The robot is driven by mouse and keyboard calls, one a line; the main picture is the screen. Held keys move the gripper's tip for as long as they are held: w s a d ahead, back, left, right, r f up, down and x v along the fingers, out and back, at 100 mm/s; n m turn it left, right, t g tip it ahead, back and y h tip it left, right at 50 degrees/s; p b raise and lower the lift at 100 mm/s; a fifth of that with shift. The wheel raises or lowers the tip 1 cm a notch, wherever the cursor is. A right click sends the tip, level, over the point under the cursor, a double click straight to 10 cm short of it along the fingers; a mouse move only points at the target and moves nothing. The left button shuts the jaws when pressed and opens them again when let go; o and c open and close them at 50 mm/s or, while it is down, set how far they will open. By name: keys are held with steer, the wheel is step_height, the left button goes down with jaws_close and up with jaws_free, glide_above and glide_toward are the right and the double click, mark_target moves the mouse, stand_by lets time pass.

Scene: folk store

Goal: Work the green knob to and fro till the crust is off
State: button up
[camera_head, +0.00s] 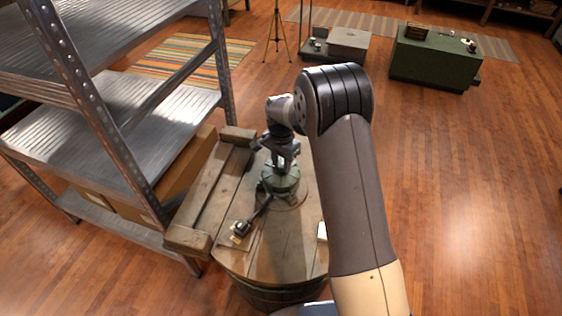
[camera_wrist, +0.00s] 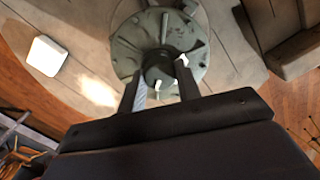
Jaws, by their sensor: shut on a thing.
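A worn grey-green round fitting, the green knob (camera_head: 281,184), stands on a wooden barrel top (camera_head: 270,245). My gripper (camera_head: 283,160) is over it from above, shut on its upper part. In the wrist view the fingers of my gripper (camera_wrist: 160,84) lie on either side of a dark middle piece, with the green knob's wide bolted flange (camera_wrist: 128,45) around it. A dark lever or spout runs from the fitting to the lower left in the head view. I cannot make out any crust; the fingers hide part of the knob.
A metal shelf rack (camera_head: 100,150) stands close on the left. A wooden crate-like frame (camera_head: 213,195) lies against the barrel's left side. A small white block (camera_wrist: 46,55) sits on the barrel top. Green and grey boxes stand far back; open floor lies to the right.

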steer(key=shift+c, duration=1.2)
steer(key=shift+n, duration=0.4)
steer(key=n+b, duration=0.1)
steer(key=n, duration=0.1)
steer(key=shift+n+b, duration=0.3)
steer(key=shift+n, duration=0.1)
steer(key=n+b, duration=0.1)
steer(key=n, duration=0.2)
steer(key=shift+n, duration=0.3)
steer(key=n, duration=0.3)
steer(key=shift+n+b, duration=0.35)
steer(key=shift+n, duration=0.05)
steer(key=n, duration=0.5)
steer(key=shift+b, duration=0.35)
steer(key=shift+r+n, duration=0.1)
steer(key=shift+n, duration=2.4)
